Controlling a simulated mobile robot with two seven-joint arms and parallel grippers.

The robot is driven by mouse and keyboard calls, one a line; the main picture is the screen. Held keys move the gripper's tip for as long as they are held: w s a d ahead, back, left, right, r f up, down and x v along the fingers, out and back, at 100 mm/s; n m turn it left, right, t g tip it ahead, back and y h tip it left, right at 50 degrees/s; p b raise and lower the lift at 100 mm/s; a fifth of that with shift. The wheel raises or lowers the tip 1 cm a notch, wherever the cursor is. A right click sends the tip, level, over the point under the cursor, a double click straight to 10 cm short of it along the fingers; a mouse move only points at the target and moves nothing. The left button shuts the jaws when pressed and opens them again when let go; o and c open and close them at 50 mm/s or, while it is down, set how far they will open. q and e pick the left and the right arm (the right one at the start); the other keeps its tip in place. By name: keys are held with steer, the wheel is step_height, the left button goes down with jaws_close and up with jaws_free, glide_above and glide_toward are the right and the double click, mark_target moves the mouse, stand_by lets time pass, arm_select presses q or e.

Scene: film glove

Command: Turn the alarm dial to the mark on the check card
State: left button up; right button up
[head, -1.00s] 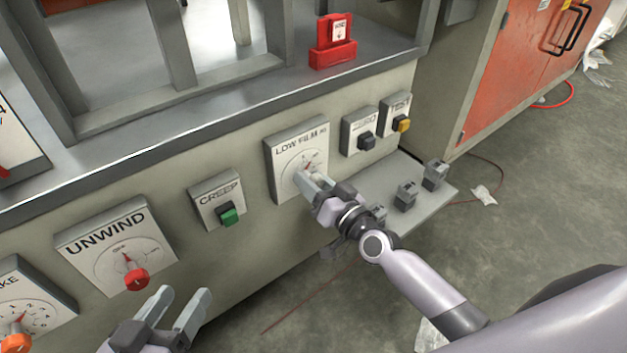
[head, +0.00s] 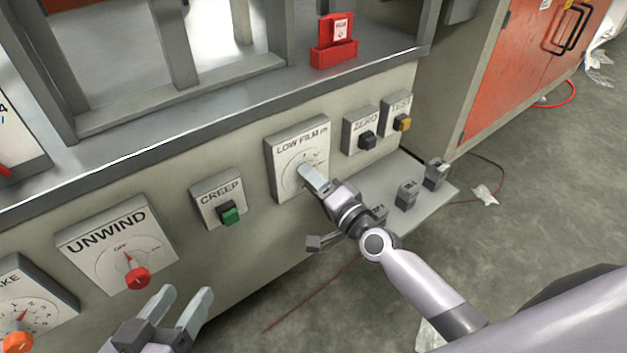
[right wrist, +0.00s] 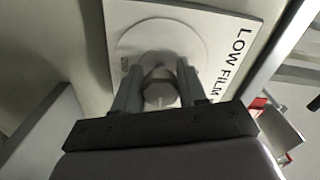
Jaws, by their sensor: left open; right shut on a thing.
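The alarm dial is on the grey LOW FILM panel (head: 287,150) on the machine front. My right gripper (head: 309,174) is shut on the dial's knob, and its fingers hide most of it in the head view. In the right wrist view the pale round knob (right wrist: 160,92) sits between the two fingers (right wrist: 158,88). The pointer and the scale value it points to cannot be read. The check card (head: 341,29) is white with a small mark, in a red holder (head: 333,56) on the ledge above. My left gripper (head: 186,308) is open and empty, below the UNWIND panel.
The UNWIND panel with a red knob (head: 137,277) and the CREEP panel with a green button (head: 230,215) are to the left. The ZERO (head: 367,141) and TEST (head: 402,122) buttons are to the right. A low shelf with several grey switches (head: 405,196) juts out below.

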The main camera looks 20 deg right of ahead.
steer(key=shift+s+a+f+m, duration=0.1)
steer(key=shift+m, duration=0.4)
steer(key=o, duration=1)
